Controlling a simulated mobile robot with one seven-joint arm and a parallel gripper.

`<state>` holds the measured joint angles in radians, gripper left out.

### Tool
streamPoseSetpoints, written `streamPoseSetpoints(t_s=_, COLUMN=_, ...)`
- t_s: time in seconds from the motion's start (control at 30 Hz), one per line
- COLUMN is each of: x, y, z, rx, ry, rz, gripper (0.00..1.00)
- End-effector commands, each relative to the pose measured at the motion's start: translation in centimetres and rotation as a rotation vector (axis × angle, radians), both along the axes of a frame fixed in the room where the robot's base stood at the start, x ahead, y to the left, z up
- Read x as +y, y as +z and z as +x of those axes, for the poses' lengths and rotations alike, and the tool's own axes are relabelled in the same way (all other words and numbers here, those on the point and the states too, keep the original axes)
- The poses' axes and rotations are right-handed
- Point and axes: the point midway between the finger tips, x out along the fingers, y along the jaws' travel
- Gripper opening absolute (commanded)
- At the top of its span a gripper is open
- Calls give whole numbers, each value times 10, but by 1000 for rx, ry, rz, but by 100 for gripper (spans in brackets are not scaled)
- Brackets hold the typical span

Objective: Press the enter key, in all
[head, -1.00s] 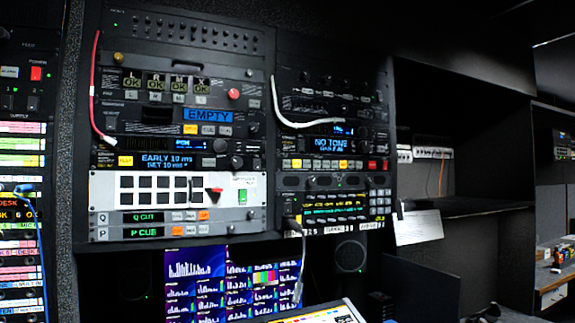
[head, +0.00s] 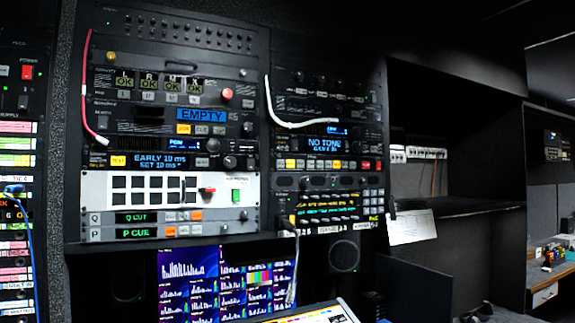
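A rack unit with a green and yellow text display (head: 326,208) sits low in the right-hand rack in the head view. A small keypad (head: 376,200) is at its right end, with a yellow-green key (head: 376,217) at its bottom. The key labels are too small to read, so I cannot tell for sure which one is enter. My gripper is not in view, and nothing is seen touching the keypad.
A grey cable (head: 295,265) hangs from the unit's lower left, and a white cable (head: 290,122) loops above. A white sheet (head: 412,227) is right of the keypad. Monitors (head: 215,282) and a colored-key panel (head: 312,315) are below. An open shelf (head: 460,208) is at right.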

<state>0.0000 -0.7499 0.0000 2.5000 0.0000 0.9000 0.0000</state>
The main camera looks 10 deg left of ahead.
Motion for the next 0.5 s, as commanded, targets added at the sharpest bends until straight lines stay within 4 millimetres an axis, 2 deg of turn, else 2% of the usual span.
streamPoseSetpoints(t_s=0.03, x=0, y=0, z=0, rx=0, ry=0, rz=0, gripper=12)
streamPoseSetpoints(t_s=0.1, x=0, y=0, z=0, rx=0, ry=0, rz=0, gripper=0)
streamPoseSetpoints(t_s=0.5, x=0, y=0, z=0, rx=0, ry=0, rz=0, gripper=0)
